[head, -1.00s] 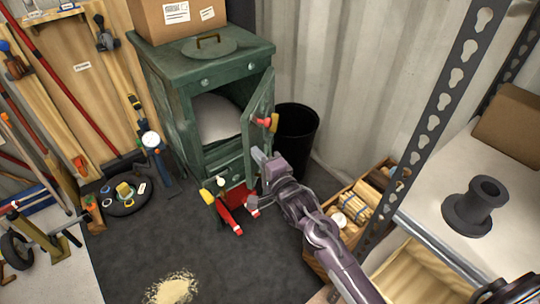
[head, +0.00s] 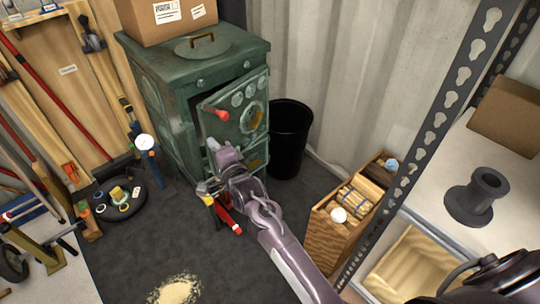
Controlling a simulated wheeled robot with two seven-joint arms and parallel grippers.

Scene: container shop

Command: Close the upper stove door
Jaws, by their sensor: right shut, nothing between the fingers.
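The green stove (head: 160,100) stands at the back against the corrugated wall. Its upper door (head: 239,106) is hinged on the right and stands slightly ajar, with a dark gap along its left edge. A red handle (head: 216,113) sticks out at the door's left side. I cannot tell whether the wrist touches the stove. My left gripper is not in view.
A black bin (head: 289,140) stands right of the stove. A wooden crate (head: 335,225) with several items is at right, beside a metal shelf upright (head: 440,125).

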